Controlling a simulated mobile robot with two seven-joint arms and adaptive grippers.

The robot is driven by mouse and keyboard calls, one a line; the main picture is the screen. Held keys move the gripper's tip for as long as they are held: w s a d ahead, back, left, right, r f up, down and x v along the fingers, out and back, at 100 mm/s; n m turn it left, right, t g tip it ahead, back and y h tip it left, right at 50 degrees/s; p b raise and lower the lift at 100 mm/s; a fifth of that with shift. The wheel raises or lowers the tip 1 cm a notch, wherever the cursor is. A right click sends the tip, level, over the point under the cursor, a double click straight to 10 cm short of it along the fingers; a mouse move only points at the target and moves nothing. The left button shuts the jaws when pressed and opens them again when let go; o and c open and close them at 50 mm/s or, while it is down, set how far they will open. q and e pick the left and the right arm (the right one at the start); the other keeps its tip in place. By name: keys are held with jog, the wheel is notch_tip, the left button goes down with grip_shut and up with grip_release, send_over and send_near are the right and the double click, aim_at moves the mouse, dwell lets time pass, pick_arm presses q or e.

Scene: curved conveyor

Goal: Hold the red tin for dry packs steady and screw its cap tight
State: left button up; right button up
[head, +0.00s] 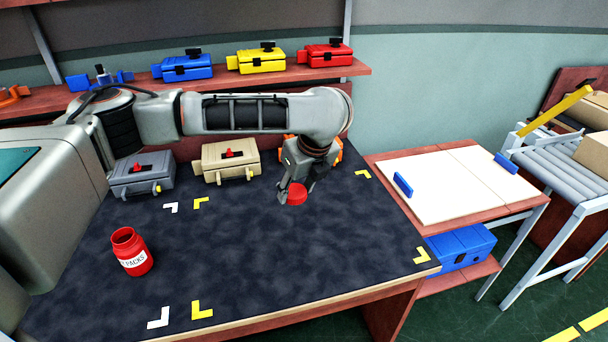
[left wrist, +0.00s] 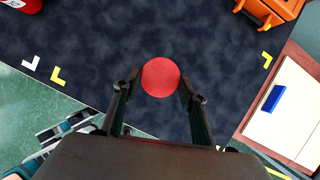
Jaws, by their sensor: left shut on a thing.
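The red tin (head: 130,254) with a white label reading "PACKS" stands upright and uncapped on the dark mat at the left in the head view. A bit of it shows at the top left corner of the left wrist view (left wrist: 22,4). My left gripper (head: 292,190) is over the middle of the mat, well to the right of the tin, shut on the round red cap (head: 297,195). The cap shows between the two fingertips in the left wrist view (left wrist: 160,77). Its height above the mat is hard to tell. My right gripper is not in view.
A grey case (head: 142,176) and a beige case (head: 229,162) stand at the mat's back; an orange case (left wrist: 272,10) is partly behind my arm. Yellow and white corner marks lie on the mat. A side table (head: 452,184) and roller conveyor (head: 556,158) stand right. The mat's front is clear.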

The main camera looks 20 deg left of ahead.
pick_arm(q)
jog(key=s+a+f+n+g+h, duration=0.1)
jog(key=s+n+g, duration=0.2)
jog(key=s+n, duration=0.4)
jog(key=s+a+n+g+h, duration=0.2)
jog(key=s+n+g, duration=0.2)
jog(key=n, duration=1.4)
jog(key=shift+s+a+f+n+h, duration=0.3)
jog(key=shift+s+f+n, duration=0.1)
jog(key=shift+s, duration=1.05)
